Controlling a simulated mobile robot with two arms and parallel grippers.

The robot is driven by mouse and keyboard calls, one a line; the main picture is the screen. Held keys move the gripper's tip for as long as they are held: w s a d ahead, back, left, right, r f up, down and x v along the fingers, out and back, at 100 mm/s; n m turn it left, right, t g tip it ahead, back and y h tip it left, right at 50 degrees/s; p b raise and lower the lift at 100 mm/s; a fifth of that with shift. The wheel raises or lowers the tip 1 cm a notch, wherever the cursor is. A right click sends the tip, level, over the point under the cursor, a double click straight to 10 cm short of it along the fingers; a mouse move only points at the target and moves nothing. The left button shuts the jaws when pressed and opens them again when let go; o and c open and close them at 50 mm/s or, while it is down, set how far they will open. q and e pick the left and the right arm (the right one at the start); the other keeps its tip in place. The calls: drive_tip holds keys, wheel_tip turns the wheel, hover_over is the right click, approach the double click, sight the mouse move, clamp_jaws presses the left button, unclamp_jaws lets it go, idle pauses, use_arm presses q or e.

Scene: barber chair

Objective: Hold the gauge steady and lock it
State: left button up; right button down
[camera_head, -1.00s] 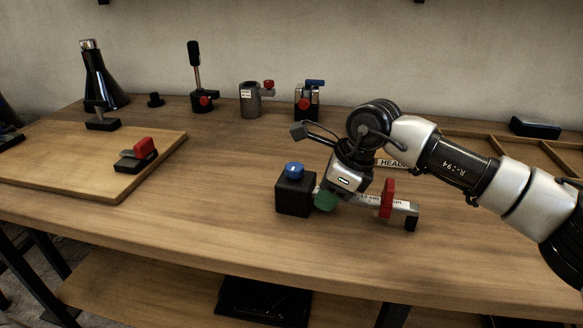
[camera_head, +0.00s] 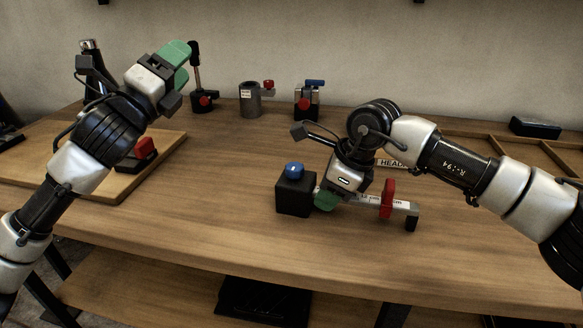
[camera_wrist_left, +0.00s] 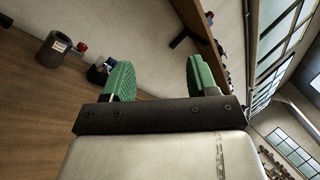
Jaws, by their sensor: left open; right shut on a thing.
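The gauge (camera_head: 352,198) lies on the wooden table, a grey bar with printed markings. A black block with a blue knob (camera_head: 294,170) stands at its left end, and a red slider or lever (camera_head: 387,199) sits towards its right end. My right gripper (camera_head: 328,200) is shut on the gauge beside the black block; its green fingertips partly hide the bar. My left gripper (camera_head: 181,72) is raised at the upper left, well away from the gauge. Its green fingers are apart and empty in the left wrist view (camera_wrist_left: 156,80).
Behind stand a black lever device (camera_head: 203,101), a grey cylinder with a red knob (camera_head: 250,99) and a block with a blue lever (camera_head: 307,101). A wooden board (camera_head: 169,150) with a red-topped clamp (camera_head: 146,147) lies left.

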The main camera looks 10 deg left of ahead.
use_arm(q)
drive_tip(key=s+d+f+m+g+h, duration=0.2)
drive_tip(key=s+d+f+m+g, duration=0.15)
drive_tip(key=d+f+m, duration=0.55)
drive_tip(key=m+g, duration=0.2)
drive_tip(key=m, duration=0.2)
approach(288, 170)
drive_tip(key=shift+s+a+r, duration=0.2)
drive_tip(key=shift+s, duration=0.3)
drive_tip(key=shift+d+f, duration=0.1)
drive_tip(key=x, duration=1.1)
drive_tip(key=shift+w+d+f, duration=0.1)
drive_tip(key=shift+w+d, duration=0.05)
drive_tip(key=shift+w, duration=0.2)
drive_tip(key=c, duration=0.9)
